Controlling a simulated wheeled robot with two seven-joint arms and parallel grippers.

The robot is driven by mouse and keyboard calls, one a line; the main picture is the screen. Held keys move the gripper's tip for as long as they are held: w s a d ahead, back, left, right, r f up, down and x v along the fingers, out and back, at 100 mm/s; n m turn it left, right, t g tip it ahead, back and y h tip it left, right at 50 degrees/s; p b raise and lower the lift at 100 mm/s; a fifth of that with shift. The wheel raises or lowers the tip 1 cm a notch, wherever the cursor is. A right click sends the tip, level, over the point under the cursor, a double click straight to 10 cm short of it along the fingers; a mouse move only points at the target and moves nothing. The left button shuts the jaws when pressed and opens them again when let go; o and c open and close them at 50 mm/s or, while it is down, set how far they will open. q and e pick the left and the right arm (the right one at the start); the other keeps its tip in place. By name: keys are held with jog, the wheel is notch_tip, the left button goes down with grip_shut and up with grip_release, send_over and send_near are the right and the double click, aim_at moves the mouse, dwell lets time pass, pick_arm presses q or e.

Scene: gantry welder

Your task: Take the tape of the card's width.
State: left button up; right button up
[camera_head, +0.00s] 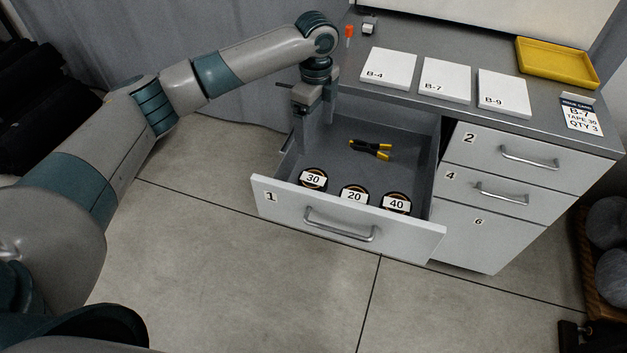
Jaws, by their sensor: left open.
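The issue card (579,116) stands at the right of the cabinet top and reads B-7, TAPE 30, QTY 3. Drawer 1 (283,202) is pulled open. Three tape rolls lie in it along its front: the 30 tape (313,178) at the left, the 20 tape (354,195) in the middle and the 40 tape (397,203) at the right. My left gripper (306,138) is open and points down at the drawer's left rear, behind and above the 30 tape, apart from it. My right gripper is not in view.
Pliers (371,149) with yellow-and-black handles lie in drawer 1. White pads B-4 (388,64), B-7 (446,76) and B-9 (503,89) and a yellow tray (557,61) are on the cabinet top. Drawers 2 (500,150) and 4 (470,188) are shut. The floor in front is clear.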

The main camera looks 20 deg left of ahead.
pick_arm(q)
jog(key=p, duration=0.4)
send_over(312, 178)
jog(key=f, duration=1.1)
jog(key=shift+w+d+f, duration=0.15)
jog(key=shift+w+d, duration=0.15)
jog(key=shift+d, duration=0.1)
jog(key=shift+f, duration=0.55)
jog(key=shift+s+a+f+p, duration=0.1)
jog(key=shift+s+f+p, duration=0.05)
jog(key=shift+f+p, duration=0.25)
jog(key=f+p, duration=0.1)
jog(key=f, duration=0.2)
jog(key=shift+s+a+p, duration=0.2)
jog(key=shift+p, duration=0.15)
jog(key=shift+f, duration=0.7)
